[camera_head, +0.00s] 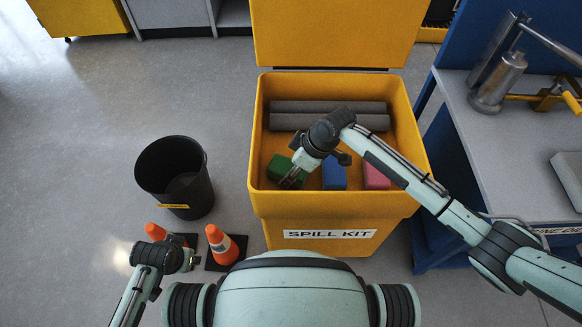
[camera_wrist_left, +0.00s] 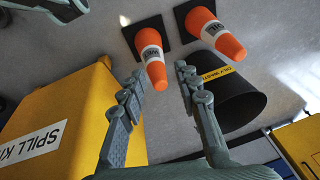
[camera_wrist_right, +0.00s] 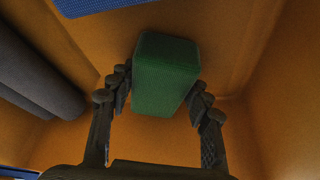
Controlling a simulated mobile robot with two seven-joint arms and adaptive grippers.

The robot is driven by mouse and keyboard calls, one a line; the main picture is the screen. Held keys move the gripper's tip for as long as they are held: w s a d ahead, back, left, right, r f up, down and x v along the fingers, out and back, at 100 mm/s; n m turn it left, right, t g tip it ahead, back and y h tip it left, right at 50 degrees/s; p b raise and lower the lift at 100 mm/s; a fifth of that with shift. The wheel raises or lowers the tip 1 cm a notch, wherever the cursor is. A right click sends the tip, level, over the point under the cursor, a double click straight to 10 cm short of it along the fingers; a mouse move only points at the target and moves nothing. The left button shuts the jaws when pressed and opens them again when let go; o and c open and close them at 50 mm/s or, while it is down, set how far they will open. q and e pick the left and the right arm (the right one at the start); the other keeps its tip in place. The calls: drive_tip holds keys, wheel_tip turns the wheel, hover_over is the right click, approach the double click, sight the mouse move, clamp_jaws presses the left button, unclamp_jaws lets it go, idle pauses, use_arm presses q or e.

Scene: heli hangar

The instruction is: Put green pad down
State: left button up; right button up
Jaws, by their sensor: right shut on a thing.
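The green pad (camera_head: 283,168) is inside the yellow spill kit bin (camera_head: 257,140), near its front left corner. My right gripper (camera_head: 294,181) reaches down into the bin at the pad. In the right wrist view the green pad (camera_wrist_right: 164,75) lies between the two fingers of my right gripper (camera_wrist_right: 158,98), which is shut on it. The bin's orange inner walls and floor show around it. Whether the pad touches the floor is hard to tell. My left gripper (camera_wrist_left: 160,88) is open and empty, outside the bin, above the floor near the cones.
A blue pad (camera_head: 334,174) and a pink pad (camera_head: 376,178) sit in the bin to the right. Grey rolls (camera_head: 330,107) lie along its back. A black waste bin (camera_head: 174,176) and two orange cones (camera_head: 221,240) stand left. A workbench (camera_head: 500,150) is at right.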

use_arm(q)
drive_tip(key=shift+r, duration=0.1)
use_arm(e)
drive_tip(key=shift+f, duration=0.2)
drive_tip(key=o, duration=1.1)
drive_tip(key=shift+b, duration=0.3)
drive_tip(key=shift+r+b, duration=0.2)
drive_tip(key=shift+b, duration=0.15)
drive_tip(key=shift+p+v, duration=0.35)
drive_tip(key=shift+v, duration=0.75)
use_arm(q)
drive_tip(key=shift+r, duration=0.2)
use_arm(e)
drive_tip(key=v, duration=0.6)
drive_tip(key=shift+s+a+r, duration=0.1)
drive_tip(key=shift+s+a, duration=0.1)
